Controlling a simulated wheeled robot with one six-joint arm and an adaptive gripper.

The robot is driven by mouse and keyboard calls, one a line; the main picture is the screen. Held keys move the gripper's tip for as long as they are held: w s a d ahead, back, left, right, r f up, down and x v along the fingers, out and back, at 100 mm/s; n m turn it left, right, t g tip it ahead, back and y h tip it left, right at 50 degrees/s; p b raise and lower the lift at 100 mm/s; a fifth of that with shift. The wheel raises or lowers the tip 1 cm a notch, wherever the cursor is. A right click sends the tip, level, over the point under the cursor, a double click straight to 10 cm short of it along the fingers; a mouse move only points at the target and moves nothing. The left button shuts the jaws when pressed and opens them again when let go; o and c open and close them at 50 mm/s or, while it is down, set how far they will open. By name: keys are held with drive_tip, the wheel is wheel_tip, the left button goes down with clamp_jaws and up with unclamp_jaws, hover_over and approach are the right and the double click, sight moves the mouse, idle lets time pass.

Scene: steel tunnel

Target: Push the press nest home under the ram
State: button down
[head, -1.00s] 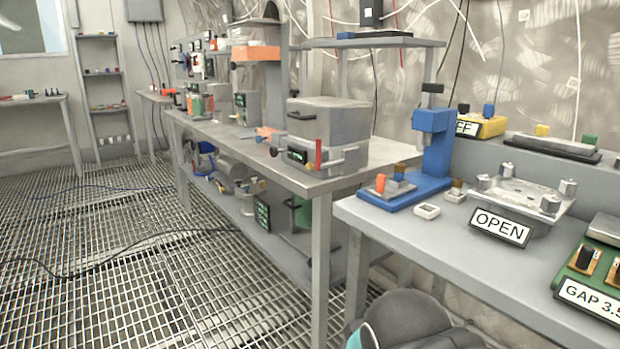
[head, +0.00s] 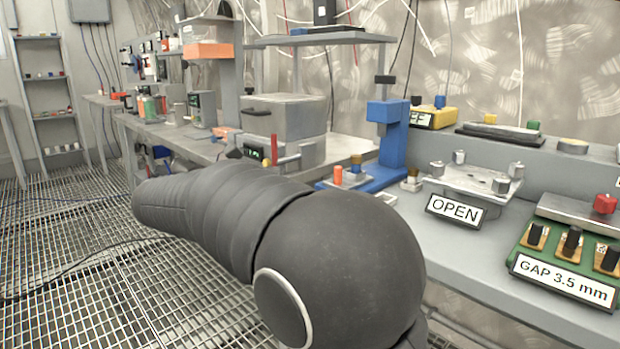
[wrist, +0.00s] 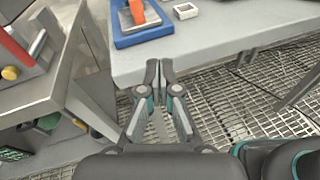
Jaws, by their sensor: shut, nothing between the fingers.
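The blue press (head: 391,150) stands at the bench's left end, its upright at the back and a dark cap above its blue head. The press nest (head: 352,177), a grey block with an orange pin, sits on the blue base in front of the upright; how far in it lies is hard to tell. In the wrist view the nest (wrist: 136,18) is at the top, on the blue base (wrist: 152,34). My gripper (wrist: 158,66) is shut and empty, just off the bench's front edge and short of the base. My arm hides the gripper in the head view.
A small white square frame (wrist: 186,11) lies right of the blue base. A fixture marked OPEN (head: 466,188) and a green gauge board (head: 565,250) stand further right. The lower bench (wrist: 22,75) is at left.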

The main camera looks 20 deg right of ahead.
sight(335, 172)
drive_tip(key=w+a+r+n+h, duration=0.1)
drive_tip(key=w+a+r+h, duration=0.1)
drive_tip(key=w+a, duration=0.1)
drive_tip(key=d, duration=0.9)
drive_tip(key=w+d+b, duration=0.1)
drive_tip(key=d, duration=0.4)
drive_tip(key=shift+w+f, duration=0.1)
